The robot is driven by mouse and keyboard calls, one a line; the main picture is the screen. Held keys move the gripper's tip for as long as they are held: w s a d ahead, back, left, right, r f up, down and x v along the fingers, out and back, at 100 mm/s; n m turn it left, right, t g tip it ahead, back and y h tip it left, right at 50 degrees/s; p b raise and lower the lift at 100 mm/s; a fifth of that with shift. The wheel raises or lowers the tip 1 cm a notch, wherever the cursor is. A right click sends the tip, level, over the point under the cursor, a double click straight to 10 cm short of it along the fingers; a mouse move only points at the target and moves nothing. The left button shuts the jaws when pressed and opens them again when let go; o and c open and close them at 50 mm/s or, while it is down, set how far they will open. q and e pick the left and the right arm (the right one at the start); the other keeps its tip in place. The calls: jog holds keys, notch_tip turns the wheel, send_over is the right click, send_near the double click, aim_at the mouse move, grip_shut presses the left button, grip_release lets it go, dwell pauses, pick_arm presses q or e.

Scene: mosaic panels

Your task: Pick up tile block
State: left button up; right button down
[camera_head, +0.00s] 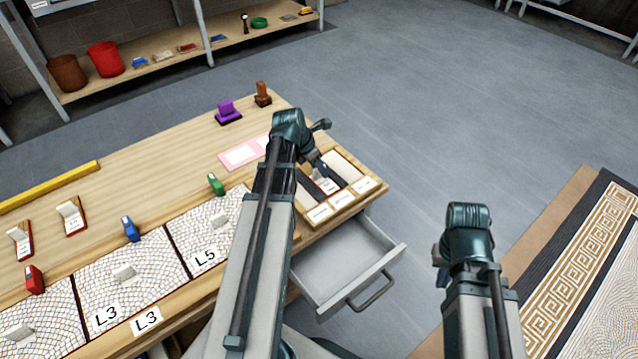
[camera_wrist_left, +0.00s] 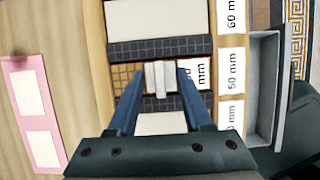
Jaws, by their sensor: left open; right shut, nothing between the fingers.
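A wooden box with three compartments (camera_head: 306,222) stands at the right end of the table. A tile block with a pale upright grip (camera_wrist_left: 159,80) sits in its middle compartment, beside the 50 mm label. My left gripper (camera_wrist_left: 161,72) is open above this compartment, one finger on either side of the grip, with nothing visibly clamped. In the head view my left gripper (camera_head: 322,172) reaches down into the box and partly covers the block. My right gripper (camera_head: 441,272) is shut and empty, out over the floor right of the table.
An open grey drawer (camera_head: 335,262) juts out below the box. Pink cards (camera_head: 243,154), a purple stamp (camera_head: 228,112) and a brown stamp (camera_head: 263,94) lie behind.

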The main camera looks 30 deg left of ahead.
pick_arm(q)
jog(key=shift+w+f, duration=0.25)
jog(key=shift+f, duration=0.45)
pick_arm(e)
jog(key=shift+f, duration=0.6)
pick_arm(q)
jog(key=shift+r, duration=0.1)
grip_shut()
